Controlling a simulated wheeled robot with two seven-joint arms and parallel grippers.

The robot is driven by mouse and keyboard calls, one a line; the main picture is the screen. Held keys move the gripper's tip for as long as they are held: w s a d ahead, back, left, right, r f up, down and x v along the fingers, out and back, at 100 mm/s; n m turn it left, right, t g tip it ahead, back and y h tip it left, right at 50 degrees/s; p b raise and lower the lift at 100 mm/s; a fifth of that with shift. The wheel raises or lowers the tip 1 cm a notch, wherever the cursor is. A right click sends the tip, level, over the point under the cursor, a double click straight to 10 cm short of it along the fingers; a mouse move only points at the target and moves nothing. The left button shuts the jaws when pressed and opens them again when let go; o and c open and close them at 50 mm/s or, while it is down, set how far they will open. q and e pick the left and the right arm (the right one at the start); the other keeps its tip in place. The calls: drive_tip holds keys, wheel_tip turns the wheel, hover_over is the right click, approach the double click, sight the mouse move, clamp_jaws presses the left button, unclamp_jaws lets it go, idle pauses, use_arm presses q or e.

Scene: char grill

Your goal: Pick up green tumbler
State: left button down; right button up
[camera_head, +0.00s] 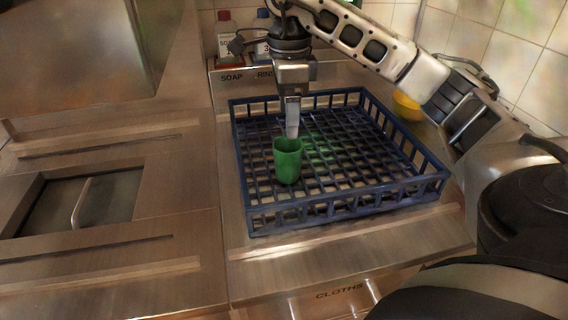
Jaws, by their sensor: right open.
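The green tumbler (288,163) stands upright in the blue dish rack (318,211), towards its left side. My right gripper (292,134) points down from above, with its fingertips at the tumbler's rim. From this angle I cannot tell whether a finger is inside the tumbler or behind it. The gripper is open, though its fingers overlap in this view and the gap between them does not show. My left gripper is not in view.
A yellow bowl (407,105) sits behind the rack's right side. Soap (229,42) and rinse (263,40) bottles stand at the back wall. A steel counter with a handled lid (82,203) lies to the left. Bare steel lies in front of the rack.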

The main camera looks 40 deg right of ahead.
sight(288, 159)
wheel_tip(288, 159, down, 11)
drive_tip(key=shift+f+p, duration=0.2)
drive_tip(key=shift+p, duration=0.55)
drive_tip(key=c, duration=1)
